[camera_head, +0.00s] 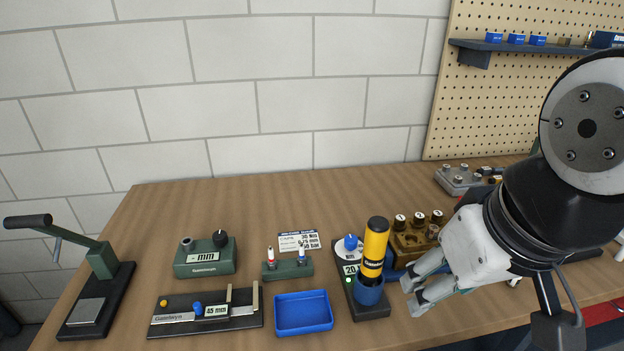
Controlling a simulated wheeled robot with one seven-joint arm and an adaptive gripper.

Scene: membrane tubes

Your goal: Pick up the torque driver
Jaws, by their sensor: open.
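The torque driver (374,249) looks like a yellow and black cylindrical handle. It stands upright in a blue cup (369,291) on a dark stand (383,312), right of the table's middle. My gripper (406,297) is just right of the driver, its grey fingers pointing left towards the cup. The fingers are apart and empty, with a visible gap between them. I cannot tell whether a finger touches the cup. The lower end of the driver is hidden inside the cup.
A blue tray (303,328) lies left of the stand. Green gauges (205,262), a slide fixture (180,325) and a lever press (97,285) stand to the left. The table's back left is clear.

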